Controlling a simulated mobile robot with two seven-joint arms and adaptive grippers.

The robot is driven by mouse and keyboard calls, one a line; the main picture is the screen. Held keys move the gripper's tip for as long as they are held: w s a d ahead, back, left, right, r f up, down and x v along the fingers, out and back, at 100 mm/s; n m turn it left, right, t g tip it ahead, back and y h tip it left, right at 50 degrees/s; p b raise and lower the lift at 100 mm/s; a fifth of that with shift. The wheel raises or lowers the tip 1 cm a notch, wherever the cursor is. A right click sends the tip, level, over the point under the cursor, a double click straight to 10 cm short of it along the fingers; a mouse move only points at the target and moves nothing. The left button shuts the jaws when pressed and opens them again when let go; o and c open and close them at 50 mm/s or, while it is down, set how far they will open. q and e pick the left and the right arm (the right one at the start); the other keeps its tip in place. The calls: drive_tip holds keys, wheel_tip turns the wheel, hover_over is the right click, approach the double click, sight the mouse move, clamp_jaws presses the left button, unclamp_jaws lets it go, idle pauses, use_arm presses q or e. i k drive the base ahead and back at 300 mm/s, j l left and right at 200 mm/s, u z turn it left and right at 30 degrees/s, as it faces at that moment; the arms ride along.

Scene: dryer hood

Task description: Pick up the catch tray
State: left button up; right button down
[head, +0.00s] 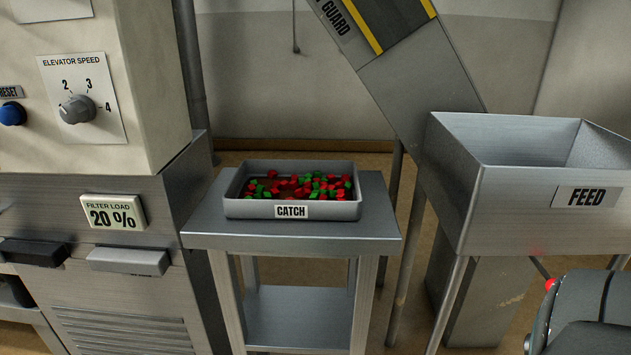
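The catch tray (246,208) is a shallow grey metal tray with a white "CATCH" label on its front wall. It rests level on a small metal stand (375,215) in the middle of the head view. Several red and green pieces lie inside it. Neither gripper's fingers show in the head view. A dark grey rounded part at the lower right corner appears to be part of my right arm, well apart from the tray. Nothing is touching the tray.
Left of the stand is a machine cabinet (115,225) with a speed knob (77,109) and a "FILTER LOAD 20 %" display (113,211). On the right are a metal feed hopper (530,215) and a slanted guarded chute (415,85). Space above the tray is clear.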

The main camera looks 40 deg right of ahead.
sight(325, 191)
drive_tip(key=z, duration=1.15)
